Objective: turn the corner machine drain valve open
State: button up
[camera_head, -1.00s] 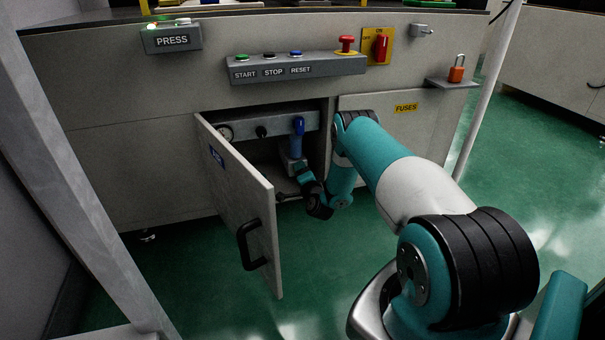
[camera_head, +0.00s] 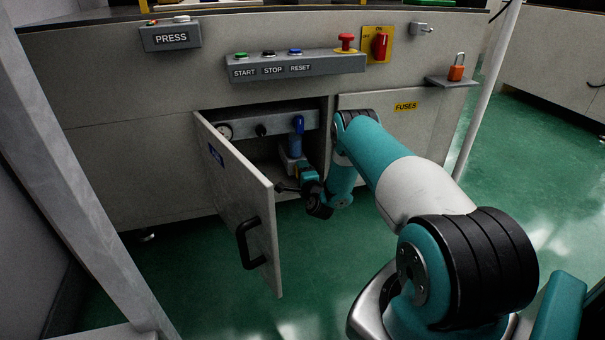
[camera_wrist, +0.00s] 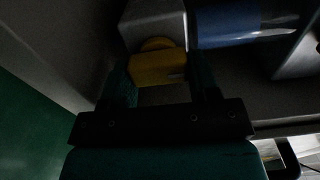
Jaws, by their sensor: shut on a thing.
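In the wrist view a yellow valve handle (camera_wrist: 158,70) sits between the two dark fingers of my gripper (camera_wrist: 164,84), against a grey block (camera_wrist: 152,22). My gripper is shut on this handle. A blue cylinder (camera_wrist: 228,22) lies just to the right of the block. In the head view my gripper (camera_head: 298,176) is inside the open cabinet, below the blue-topped unit (camera_head: 297,137). The handle is too small and shaded there to judge its angle.
The cabinet door (camera_head: 243,205) stands open to the left of my gripper, with a black pull (camera_head: 250,245). A gauge (camera_head: 224,131) and black knob (camera_head: 261,130) are inside. The closed FUSES panel (camera_head: 400,125) is to the right. Green floor is clear in front.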

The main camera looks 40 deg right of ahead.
jog(key=shift+s+f, duration=0.1)
jog(key=shift+f, duration=0.05)
jog(key=o, duration=0.9)
jog(key=p+v, duration=1.7)
jog(key=p, duration=0.4)
jog(key=shift+s+a, duration=0.1)
jog(key=shift+s, duration=0.1)
